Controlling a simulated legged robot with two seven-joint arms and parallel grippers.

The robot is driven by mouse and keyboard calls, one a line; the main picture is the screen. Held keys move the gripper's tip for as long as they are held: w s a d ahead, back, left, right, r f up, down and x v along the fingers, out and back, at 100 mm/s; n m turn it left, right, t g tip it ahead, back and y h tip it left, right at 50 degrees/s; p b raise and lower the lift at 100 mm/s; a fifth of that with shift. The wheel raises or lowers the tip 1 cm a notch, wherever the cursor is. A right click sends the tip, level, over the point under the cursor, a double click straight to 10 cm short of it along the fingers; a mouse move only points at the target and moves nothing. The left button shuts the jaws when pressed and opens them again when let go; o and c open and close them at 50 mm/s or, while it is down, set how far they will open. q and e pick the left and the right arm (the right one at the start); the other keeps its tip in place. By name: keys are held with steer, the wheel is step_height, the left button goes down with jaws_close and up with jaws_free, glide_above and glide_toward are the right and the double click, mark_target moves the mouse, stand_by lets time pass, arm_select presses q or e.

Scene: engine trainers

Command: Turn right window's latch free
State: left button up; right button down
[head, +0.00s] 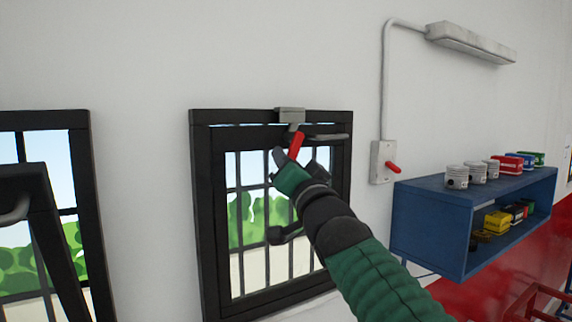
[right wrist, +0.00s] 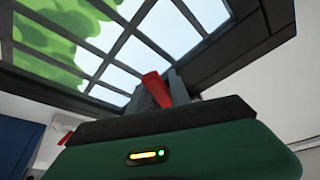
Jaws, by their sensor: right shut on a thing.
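The right window (head: 200,220) has a black frame and bars and is set in the white wall. Its latch is a red handle (head: 296,145) below a grey bracket (head: 290,115) at the top of the frame. My right gripper (head: 289,160) is at the latch, shut on the red handle. In the right wrist view the red handle (right wrist: 157,88) shows between the grey fingers, with the window bars (right wrist: 130,40) behind. The handle is tilted in the head view. My left gripper is not in view.
A wall switch (head: 383,162) with a red lever is between the window and shelf.

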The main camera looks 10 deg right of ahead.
steer(key=shift+s+d+r, duration=0.1)
steer(key=shift+s+r, duration=0.2)
steer(key=shift+r, duration=0.55)
steer(key=c, duration=1.3)
jaws_free()
steer(key=shift+s, duration=0.6)
steer(key=shift+f+b, duration=0.3)
steer(key=shift+b, duration=0.05)
steer(key=b+v, duration=1.6)
steer(key=shift+f, duration=0.25)
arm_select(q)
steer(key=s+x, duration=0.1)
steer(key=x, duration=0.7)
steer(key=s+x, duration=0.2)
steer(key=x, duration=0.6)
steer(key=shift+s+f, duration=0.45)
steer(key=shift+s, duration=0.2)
arm_select(e)
steer(key=shift+s+r, duration=0.1)
steer(key=shift+s, duration=0.2)
steer(key=shift+c, duration=0.4)
